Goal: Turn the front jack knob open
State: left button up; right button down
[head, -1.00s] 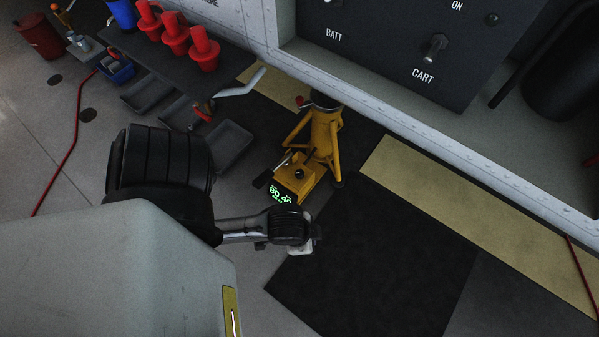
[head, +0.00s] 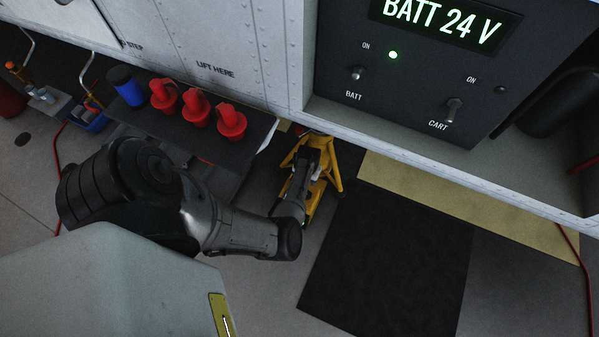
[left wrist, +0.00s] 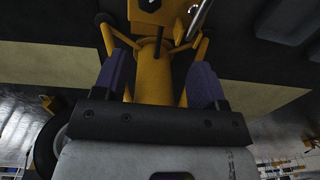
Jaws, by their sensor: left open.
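The yellow tripod jack (head: 328,158) stands on the floor below the white fuselage in the head view, partly covered by my left arm. In the left wrist view, the jack's yellow body (left wrist: 152,52) is straight ahead, with its box (left wrist: 150,8) cut off by the top edge. A small dark shape shows on the box; I cannot tell if it is the knob. My left gripper (left wrist: 159,75) is open, its two purple fingers apart on either side of the jack's body in that view. I cannot tell whether they touch it. My right gripper is not in view.
A control panel (head: 420,75) with BATT and CART switches is set in the fuselage above right. Several red plugs (head: 197,108) and a blue can (head: 126,86) stand on a dark bench to the left. The black mat (head: 390,260) right of the jack is clear.

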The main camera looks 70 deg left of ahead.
pick_arm(q)
jog(key=shift+h, duration=0.3)
jog(key=f+b, duration=0.3)
jog(key=f, duration=0.1)
jog(key=d+f+b, duration=0.1)
jog(key=f+b, duration=0.3)
jog(key=f, duration=0.1)
jog(key=f+b, duration=0.3)
jog(key=f, duration=0.2)
jog(key=shift+w+d+f, duration=0.15)
jog(key=shift+w+f, duration=0.05)
jog(key=shift+c, duration=1.3)
jog(key=c, duration=0.7)
jog(key=shift+o, duration=0.2)
